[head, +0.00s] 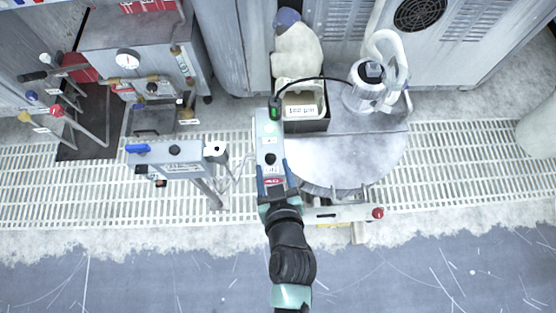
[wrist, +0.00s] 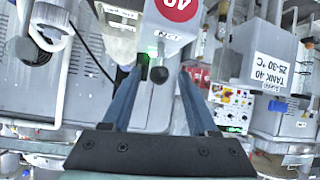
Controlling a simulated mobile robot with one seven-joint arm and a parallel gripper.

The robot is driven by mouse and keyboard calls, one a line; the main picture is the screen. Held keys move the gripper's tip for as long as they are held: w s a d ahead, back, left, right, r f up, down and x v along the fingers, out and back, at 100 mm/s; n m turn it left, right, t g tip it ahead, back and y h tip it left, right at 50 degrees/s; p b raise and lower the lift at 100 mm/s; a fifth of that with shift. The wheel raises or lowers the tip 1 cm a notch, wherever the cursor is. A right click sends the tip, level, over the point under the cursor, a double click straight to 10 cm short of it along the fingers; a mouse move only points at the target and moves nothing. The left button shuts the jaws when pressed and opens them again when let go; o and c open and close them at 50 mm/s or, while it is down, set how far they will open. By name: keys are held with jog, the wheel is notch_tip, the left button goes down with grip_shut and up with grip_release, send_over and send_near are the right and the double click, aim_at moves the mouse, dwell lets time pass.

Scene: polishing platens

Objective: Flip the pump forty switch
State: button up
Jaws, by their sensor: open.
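The pump forty switch appears as a dark round-ended lever (wrist: 159,76) below a grey box with a red round 40 sign (wrist: 178,5), which is upside down in the wrist view. In the head view, a dark knob (head: 270,158) shows on a narrow grey panel (head: 269,135), with a red 40 label (head: 273,181) near my gripper. My gripper (wrist: 163,70) is open, its two blue fingers on either side of the lever with gaps showing. In the head view my gripper (head: 272,172) reaches up over the panel's near end. Whether a finger touches the lever is hard to tell.
A round grey platen (head: 345,160) lies right of the panel, with a dark-edged tray (head: 312,125) behind it. A grey box on a post (head: 180,155) stands left. A bar with a red knob (head: 377,213) is at front right. The grated floor (head: 470,170) is open farther right.

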jog(key=p+v, duration=0.1)
jog(key=v, duration=0.7)
jog(key=shift+r, duration=0.1)
